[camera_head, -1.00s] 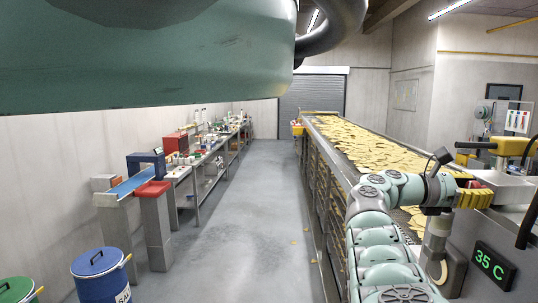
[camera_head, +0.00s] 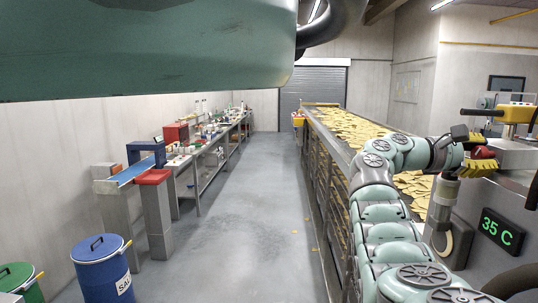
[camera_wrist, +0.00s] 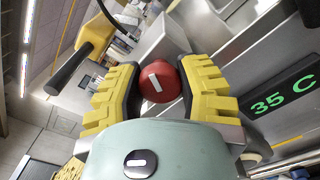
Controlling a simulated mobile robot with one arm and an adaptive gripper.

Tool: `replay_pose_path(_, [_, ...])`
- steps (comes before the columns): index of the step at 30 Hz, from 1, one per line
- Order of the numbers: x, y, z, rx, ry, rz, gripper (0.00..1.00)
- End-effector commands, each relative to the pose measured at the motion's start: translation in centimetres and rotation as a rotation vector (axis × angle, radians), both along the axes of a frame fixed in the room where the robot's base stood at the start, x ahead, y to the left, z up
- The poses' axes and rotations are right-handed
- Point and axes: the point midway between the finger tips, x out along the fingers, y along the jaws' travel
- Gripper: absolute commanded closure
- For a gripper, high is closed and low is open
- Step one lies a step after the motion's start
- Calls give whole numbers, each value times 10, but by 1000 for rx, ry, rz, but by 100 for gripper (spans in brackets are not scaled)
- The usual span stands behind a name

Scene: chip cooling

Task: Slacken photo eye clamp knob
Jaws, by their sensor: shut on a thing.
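The red round knob (camera_wrist: 158,83) with a white bar mark on its face sits between the yellow ribbed fingers of my gripper (camera_wrist: 157,88) in the wrist view. The fingers are shut on it, one on each side. The white mark is slightly tilted in that picture. In the head view, my gripper (camera_head: 477,155) is at the right, beside the conveyor, with part of the red knob (camera_head: 484,152) showing between the yellow fingers. The clamp and photo eye behind the knob are mostly hidden.
A yellow piece with a dark handle (camera_wrist: 70,70) stands near the gripper; it also shows in the head view (camera_head: 512,113). A green "35 C" display (camera_head: 501,231) is below right. The chip-covered conveyor (camera_head: 350,125) runs behind. The floor aisle (camera_head: 235,210) at left is clear.

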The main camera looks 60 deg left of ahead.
Motion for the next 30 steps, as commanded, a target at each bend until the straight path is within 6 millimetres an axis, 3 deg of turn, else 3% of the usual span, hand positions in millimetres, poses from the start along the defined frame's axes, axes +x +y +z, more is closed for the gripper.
replay_pose_path(18, [0, -5, -6, 457, -362, -11, 100])
replay_pose_path(30, [0, -5, -2, 653, -517, -11, 100])
